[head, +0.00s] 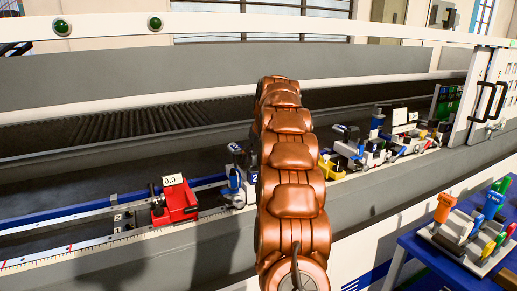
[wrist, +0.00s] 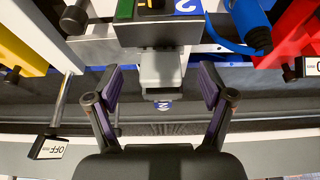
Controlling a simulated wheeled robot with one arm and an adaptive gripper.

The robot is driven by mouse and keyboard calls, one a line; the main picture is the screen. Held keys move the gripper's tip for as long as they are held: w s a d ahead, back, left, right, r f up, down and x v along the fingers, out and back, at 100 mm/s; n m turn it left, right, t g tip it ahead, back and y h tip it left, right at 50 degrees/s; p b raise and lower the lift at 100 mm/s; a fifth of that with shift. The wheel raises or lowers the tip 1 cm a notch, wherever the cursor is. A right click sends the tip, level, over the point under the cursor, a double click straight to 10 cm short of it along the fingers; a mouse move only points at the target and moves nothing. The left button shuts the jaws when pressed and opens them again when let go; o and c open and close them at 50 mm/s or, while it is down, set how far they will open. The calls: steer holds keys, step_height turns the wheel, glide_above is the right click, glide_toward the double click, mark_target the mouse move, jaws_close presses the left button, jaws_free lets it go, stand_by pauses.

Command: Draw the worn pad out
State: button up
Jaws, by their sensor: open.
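In the wrist view my gripper (wrist: 161,88) is open, with one purple-lined finger on each side of a light grey block (wrist: 161,70). The block sticks out from under a darker grey metal body (wrist: 158,33) that carries a blue "2" label. A gap shows between the block and each finger. This block may be the worn pad, but I cannot tell its wear. A small blue "2" tag (wrist: 163,104) shows just beyond the block's end. In the head view my copper-coloured arm hides the gripper and the station in front of it.
Several coloured units (head: 380,145) stand right. A blue table (head: 445,262) holds a rack of coloured pieces (head: 475,235).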

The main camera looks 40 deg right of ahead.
steer(key=shift+x, duration=1.4)
steer(key=shift+c, duration=0.4)
steer(key=c, duration=1.3)
steer(key=shift+r+p, duration=0.15)
steer(key=shift+p, duration=0.15)
steer(key=shift+r+p, duration=0.5)
steer(key=shift+r, duration=0.9)
steer(key=shift+r, duration=0.1)
steer(key=shift+r, duration=0.45)
